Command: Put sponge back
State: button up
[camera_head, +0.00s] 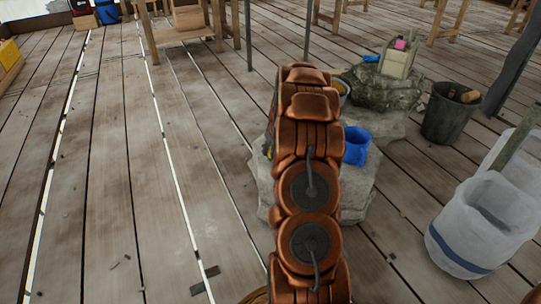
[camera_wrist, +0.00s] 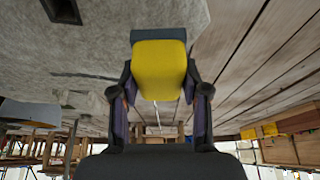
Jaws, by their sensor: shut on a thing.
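The sponge (camera_wrist: 159,68), yellow with a dark grey-blue layer at its far end, sits between the two fingers of my gripper (camera_wrist: 160,92) in the wrist view. The fingers are shut on its sides. Pale stone and wooden planks show beyond it, and the wrist picture looks upside down. In the head view my copper arm hides most of the gripper and the sponge. The arm reaches over a pale stone block (camera_head: 358,190).
A blue mug (camera_head: 356,147) stands on the stone right of my arm. Behind it, a pale caddy (camera_head: 398,58) holding something pink sits on a darker rock (camera_head: 380,90). A dark bucket (camera_head: 445,118) and white sacks (camera_head: 478,222) stand at the right. Plank floor on the left is mostly clear.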

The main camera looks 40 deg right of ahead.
jog(key=shift+w+d+f, duration=0.1)
jog(key=shift+w+d, duration=0.3)
jog(key=shift+w, duration=0.35)
jog(key=shift+w+f+b, duration=0.1)
jog(key=shift+f+b, duration=0.15)
jog(key=shift+b, duration=0.15)
notch_tip(320, 180, down, 3)
jog(key=shift+d+f+b, duration=0.1)
jog(key=shift+b, duration=0.7)
jog(key=o, duration=1.3)
jog(key=shift+c, duration=0.2)
